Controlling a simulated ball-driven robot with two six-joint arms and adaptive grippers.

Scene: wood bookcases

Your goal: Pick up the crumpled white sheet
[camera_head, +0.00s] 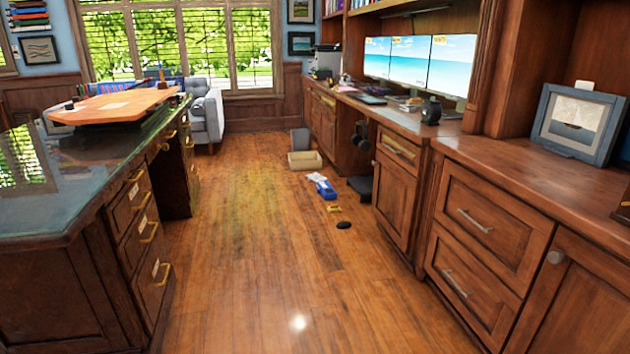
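A small white, crumpled-looking piece (316,177) lies on the wood floor, against or partly over a blue item (326,189). It is too small to tell whether it is a sheet of paper or part of the blue item. Neither of my grippers is in view.
A glass-topped desk (70,190) with drawers stands at left, wooden cabinets (490,225) at right. The floor (250,240) between them is mostly clear. A beige open box (305,161), a grey bin (300,139), a yellow item (333,208) and a black object (343,225) stand or lie there.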

